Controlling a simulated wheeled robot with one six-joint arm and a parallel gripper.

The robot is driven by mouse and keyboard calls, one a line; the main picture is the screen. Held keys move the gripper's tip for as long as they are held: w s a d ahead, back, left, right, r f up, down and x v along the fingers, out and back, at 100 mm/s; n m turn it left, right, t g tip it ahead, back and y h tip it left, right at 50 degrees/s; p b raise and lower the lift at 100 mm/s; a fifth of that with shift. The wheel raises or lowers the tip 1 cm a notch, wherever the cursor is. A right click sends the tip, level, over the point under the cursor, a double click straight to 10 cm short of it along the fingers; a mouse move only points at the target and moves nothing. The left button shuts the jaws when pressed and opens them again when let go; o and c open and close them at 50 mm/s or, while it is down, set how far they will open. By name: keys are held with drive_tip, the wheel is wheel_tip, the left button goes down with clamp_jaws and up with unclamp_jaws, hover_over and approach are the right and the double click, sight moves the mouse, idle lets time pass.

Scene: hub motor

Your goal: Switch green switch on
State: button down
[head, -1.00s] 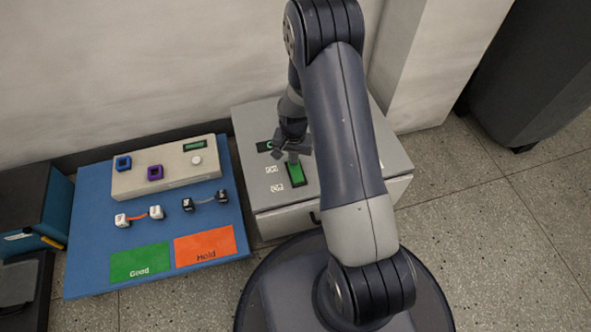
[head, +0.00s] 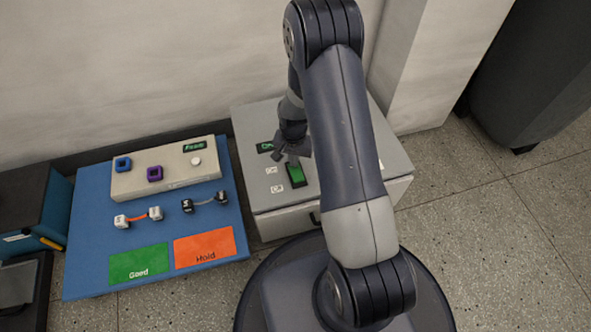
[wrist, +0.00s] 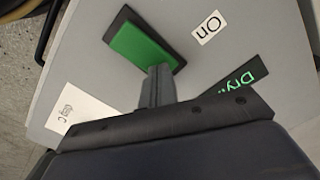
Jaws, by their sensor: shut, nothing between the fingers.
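The green switch (head: 297,174) is a green rocker in a black frame on top of the grey box (head: 262,189). My gripper (head: 294,158) is shut and empty, pointing down at the far end of the switch. In the wrist view my gripper (wrist: 160,72) has its fingers together at the edge of the switch; I cannot tell whether they touch it. A small dark display (wrist: 238,82) with green letters sits nearby.
Left of the box is a blue board (head: 85,237) with a beige tester (head: 167,169), two small parts with wires, a green "Good" area (head: 139,263) and an orange "Hold" area (head: 210,247). A wall stands behind. A dark bin (head: 525,75) stands at the right.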

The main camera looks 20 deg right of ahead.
wheel_tip(320, 180, up, 6)
drive_tip(key=p, duration=0.4)
drive_tip(key=shift+r, duration=0.25)
wheel_tip(320, 180, down, 7)
drive_tip(key=b, duration=0.5)
drive_tip(key=shift+f, duration=0.1)
idle(0.4)
drive_tip(key=shift+r, duration=0.25)
